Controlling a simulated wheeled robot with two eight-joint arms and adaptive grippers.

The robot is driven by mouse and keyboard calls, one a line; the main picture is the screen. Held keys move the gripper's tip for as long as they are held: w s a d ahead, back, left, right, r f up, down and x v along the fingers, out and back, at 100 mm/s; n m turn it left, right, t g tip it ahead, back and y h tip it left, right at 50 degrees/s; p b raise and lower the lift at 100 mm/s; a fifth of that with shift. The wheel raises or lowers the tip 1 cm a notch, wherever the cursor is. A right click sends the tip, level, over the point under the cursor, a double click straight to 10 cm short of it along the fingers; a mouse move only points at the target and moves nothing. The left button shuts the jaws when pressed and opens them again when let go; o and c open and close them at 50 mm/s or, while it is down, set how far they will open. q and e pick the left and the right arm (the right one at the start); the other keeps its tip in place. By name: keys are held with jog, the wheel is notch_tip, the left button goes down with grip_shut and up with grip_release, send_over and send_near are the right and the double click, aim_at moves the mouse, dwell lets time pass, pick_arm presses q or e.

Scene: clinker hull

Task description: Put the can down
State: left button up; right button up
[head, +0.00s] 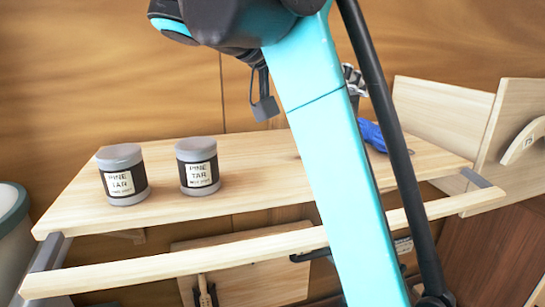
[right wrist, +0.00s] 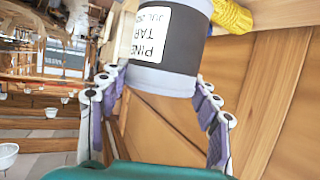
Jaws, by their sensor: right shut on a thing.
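A dark can with a grey rim and a white PINE TAR label (right wrist: 155,40) sits between the fingers of my right gripper (right wrist: 159,80) in the right wrist view. The gripper is shut on it; the can's upper end is cut off by the frame. In the head view two similar cans, a left one (head: 122,175) and a right one (head: 198,167), stand upright and apart on the left part of a wooden shelf (head: 250,160). The held can cannot be made out in the head view. My left gripper is not in view.
A blue item (head: 372,135) lies at the shelf's right part, partly behind my teal arm. A wooden rail (head: 180,262) runs along the front. Wooden panels (head: 440,115) stand at the right. A yellow item (right wrist: 232,16) is beside the held can. Bare shelf shows right of the standing cans.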

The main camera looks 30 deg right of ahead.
jog(key=w+a+f, duration=0.2)
jog(key=w+f, duration=0.1)
jog(key=w+a+f, duration=0.2)
jog(key=w+f, duration=0.1)
jog(key=w+a+f, duration=0.2)
jog(key=w+f, duration=0.1)
jog(key=f, duration=0.1)
jog(key=shift+w+a, duration=0.2)
jog(key=shift+w, duration=0.05)
jog(key=shift+f, duration=0.3)
jog(key=shift+w+f, duration=0.2)
jog(key=shift+w, duration=0.05)
jog(key=shift+b, duration=0.3)
jog(key=o, duration=1.4)
jog(key=shift+s+f, duration=0.1)
jog(key=shift+c, duration=0.2)
jog(key=o, duration=0.3)
jog(key=shift+s, duration=0.1)
jog(key=shift+o, duration=0.2)
